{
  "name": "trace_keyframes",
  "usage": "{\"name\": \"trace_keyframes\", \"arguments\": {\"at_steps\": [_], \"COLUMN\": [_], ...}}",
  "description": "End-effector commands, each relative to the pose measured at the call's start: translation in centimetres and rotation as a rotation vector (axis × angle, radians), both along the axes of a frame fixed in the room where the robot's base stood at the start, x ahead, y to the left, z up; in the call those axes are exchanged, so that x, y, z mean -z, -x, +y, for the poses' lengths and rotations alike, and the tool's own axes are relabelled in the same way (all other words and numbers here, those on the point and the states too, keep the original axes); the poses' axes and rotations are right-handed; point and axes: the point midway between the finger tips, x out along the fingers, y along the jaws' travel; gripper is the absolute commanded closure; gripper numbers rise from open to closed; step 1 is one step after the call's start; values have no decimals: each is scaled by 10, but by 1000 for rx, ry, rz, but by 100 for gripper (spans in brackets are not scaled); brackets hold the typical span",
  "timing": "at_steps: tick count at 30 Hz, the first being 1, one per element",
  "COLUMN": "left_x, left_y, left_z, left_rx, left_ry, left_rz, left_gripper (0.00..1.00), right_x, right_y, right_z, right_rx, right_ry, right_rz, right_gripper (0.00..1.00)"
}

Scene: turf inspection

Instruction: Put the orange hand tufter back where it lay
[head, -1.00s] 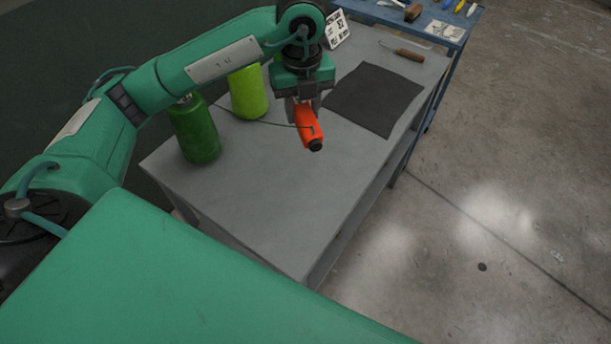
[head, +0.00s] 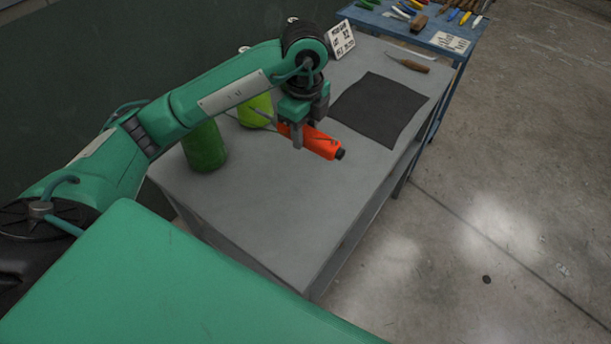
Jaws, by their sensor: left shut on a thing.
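The orange hand tufter (head: 322,145) is in my left gripper (head: 306,133), above the grey table (head: 270,212). Its black end points to the right and slightly toward the front. My left gripper is shut on its body; the rear part is partly hidden behind the fingers. I cannot tell how high it is above the table top. A black mat (head: 379,108) lies flat on the table to the right of the gripper. My right gripper is not in view.
A dark green cylinder (head: 205,148) and a light green one (head: 256,110) stand at the table's left. A wooden-handled tool (head: 409,65) lies beyond the mat, near a sign (head: 341,40). A blue table (head: 400,22) with several tools stands behind. The front table top is clear.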

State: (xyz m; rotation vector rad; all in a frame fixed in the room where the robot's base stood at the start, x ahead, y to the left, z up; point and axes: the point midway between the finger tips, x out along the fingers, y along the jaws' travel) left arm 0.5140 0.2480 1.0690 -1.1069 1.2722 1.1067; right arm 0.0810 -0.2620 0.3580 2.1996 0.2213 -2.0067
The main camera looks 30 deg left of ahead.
Motion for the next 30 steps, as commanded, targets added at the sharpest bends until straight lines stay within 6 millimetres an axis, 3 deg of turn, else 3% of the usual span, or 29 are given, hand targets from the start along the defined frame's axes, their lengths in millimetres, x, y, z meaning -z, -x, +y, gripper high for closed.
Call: {"name": "trace_keyframes", "arguments": {"at_steps": [13,23,30], "left_x": [91,120,152], "left_y": [1,0,1], "left_z": [0,0,0], "left_rx": [0,0,1], "left_ry": [-2,-1,0], "left_rz": [4,0,1], "left_gripper": [100,100,100], "right_x": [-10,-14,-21], "right_y": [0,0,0], "right_z": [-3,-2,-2], "right_rx": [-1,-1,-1], "right_ry": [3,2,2], "right_rz": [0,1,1], "right_gripper": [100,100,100]}}
